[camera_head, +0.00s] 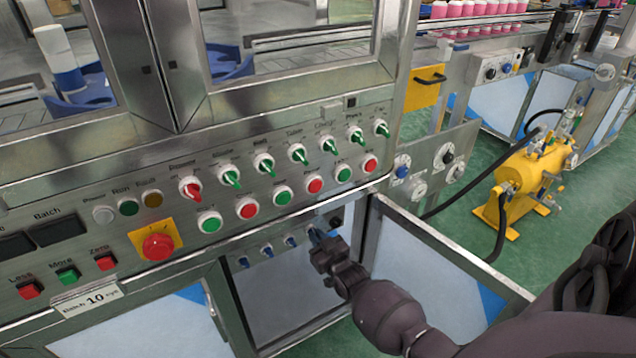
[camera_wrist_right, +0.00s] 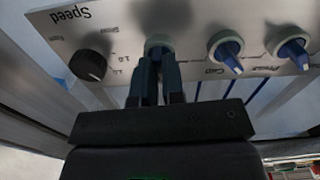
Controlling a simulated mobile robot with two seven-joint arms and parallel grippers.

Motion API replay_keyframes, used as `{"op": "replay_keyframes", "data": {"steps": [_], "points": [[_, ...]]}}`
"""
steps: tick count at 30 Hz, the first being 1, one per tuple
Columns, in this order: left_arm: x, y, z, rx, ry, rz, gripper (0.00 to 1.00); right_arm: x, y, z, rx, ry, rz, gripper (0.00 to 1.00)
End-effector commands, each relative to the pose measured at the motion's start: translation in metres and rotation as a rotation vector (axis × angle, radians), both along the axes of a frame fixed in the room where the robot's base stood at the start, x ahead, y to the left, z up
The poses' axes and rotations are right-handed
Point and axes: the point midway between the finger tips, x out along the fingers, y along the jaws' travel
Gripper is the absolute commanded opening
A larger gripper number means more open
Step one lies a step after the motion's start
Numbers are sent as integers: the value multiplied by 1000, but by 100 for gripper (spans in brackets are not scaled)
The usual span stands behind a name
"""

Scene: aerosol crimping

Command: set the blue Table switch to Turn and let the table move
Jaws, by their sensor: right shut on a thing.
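The right gripper (camera_head: 318,244) reaches into the open cabinet below the main panel and is shut on a blue switch there. The right wrist view looks at the same small panel upside down; its gripper (camera_wrist_right: 158,62) has both fingers around the switch next to the black Speed knob (camera_wrist_right: 88,65). Only the pale round base of this blue Table switch (camera_wrist_right: 160,41) shows clearly; the fingers hide its handle and I cannot read its label or setting. Two blue switches, one (camera_wrist_right: 226,52) beside it and another (camera_wrist_right: 292,52) farther right, are untouched. My left gripper is not in view.
The open cabinet door (camera_head: 440,270) stands to the right of my right forearm. Above is the main panel with green switches (camera_head: 298,153), a red switch (camera_head: 190,188), push buttons and a red emergency stop (camera_head: 158,246). A yellow pump (camera_head: 525,172) stands on the floor at right.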

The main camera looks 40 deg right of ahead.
Motion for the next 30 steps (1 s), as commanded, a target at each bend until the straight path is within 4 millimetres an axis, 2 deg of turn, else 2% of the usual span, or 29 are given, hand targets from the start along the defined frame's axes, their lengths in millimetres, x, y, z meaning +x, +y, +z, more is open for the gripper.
{"op": "replay_keyframes", "data": {"steps": [18, 30], "points": [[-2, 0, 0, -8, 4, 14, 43, -1, -1, -2, 559, -132, -1, 0], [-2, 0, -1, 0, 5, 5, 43, -2, -1, -2, 796, -188, -1, 0]]}}
